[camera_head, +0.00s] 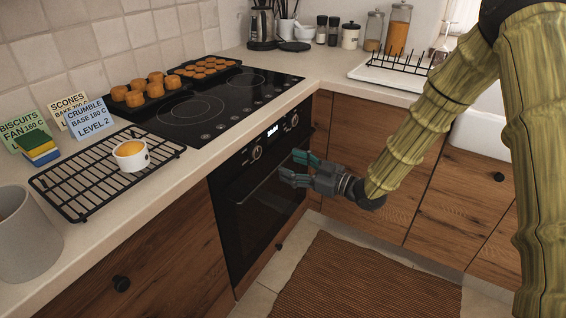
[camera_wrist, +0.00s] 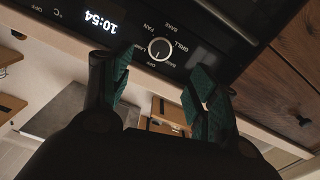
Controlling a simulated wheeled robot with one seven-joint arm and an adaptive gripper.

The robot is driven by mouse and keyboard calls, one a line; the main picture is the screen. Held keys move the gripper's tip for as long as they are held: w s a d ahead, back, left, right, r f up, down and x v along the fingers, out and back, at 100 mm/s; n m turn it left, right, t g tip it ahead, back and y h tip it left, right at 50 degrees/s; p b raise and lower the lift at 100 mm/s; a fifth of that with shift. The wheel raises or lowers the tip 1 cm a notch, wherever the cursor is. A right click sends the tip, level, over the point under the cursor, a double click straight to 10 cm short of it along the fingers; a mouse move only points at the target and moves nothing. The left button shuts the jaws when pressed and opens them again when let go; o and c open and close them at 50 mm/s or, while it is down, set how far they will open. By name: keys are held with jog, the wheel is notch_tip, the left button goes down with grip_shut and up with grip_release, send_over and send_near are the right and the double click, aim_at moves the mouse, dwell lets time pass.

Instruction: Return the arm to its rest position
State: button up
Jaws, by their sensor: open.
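My arm reaches in from the right of the head view, and my gripper (camera_head: 290,166) is in front of the oven (camera_head: 262,196), near its control panel. The gripper is open and empty, with its two green-padded fingers apart. In the wrist view the open fingers (camera_wrist: 160,92) show with the oven's control panel beyond them. A knob (camera_wrist: 159,49) and the lit clock (camera_wrist: 101,21) are on that panel. The oven door looks closed. I cannot tell from the head view whether a fingertip touches the oven front.
A black cooling rack (camera_head: 78,199) with a small white ramekin (camera_head: 131,156) stands on the left counter. Trays of baked rounds (camera_head: 150,91) sit on the hob (camera_head: 213,110). Wooden cabinets (camera_head: 345,150) stand behind my arm. A brown mat (camera_head: 360,285) lies on the floor.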

jog(key=shift+s+d, duration=0.25)
jog(key=shift+d, duration=0.05)
jog(key=s+d+f+m+g+h, duration=0.1)
jog(key=s+d+f+m+h, duration=0.15)
jog(key=s+f, duration=0.55)
jog(key=s+d+f+m+g+h, duration=0.1)
jog(key=s+f+m+h, duration=0.25)
jog(key=f, duration=0.75)
jog(key=s+d+f+m+g+h, duration=0.1)
jog(key=s+d+f+m+h, duration=0.15)
jog(key=s+f, duration=0.55)
jog(key=s+d+f+m+g+h, duration=0.2)
jog(key=s+f, duration=0.2)
jog(key=s, duration=0.4)
jog(key=s+d+f+m+g+h, duration=0.1)
jog(key=s+d+f+g+h, duration=0.2)
jog(key=s, duration=0.5)
jog(key=s+d+f+m+g+h, duration=0.1)
jog(key=s+d+f+m+g, duration=0.1)
jog(key=s+f, duration=0.5)
notch_tip(320, 180, up, 16)
jog(key=s+p, duration=0.2)
jog(key=p, duration=1.1)
jog(key=shift+g+p, duration=0.3)
jog(key=shift+p, duration=0.05)
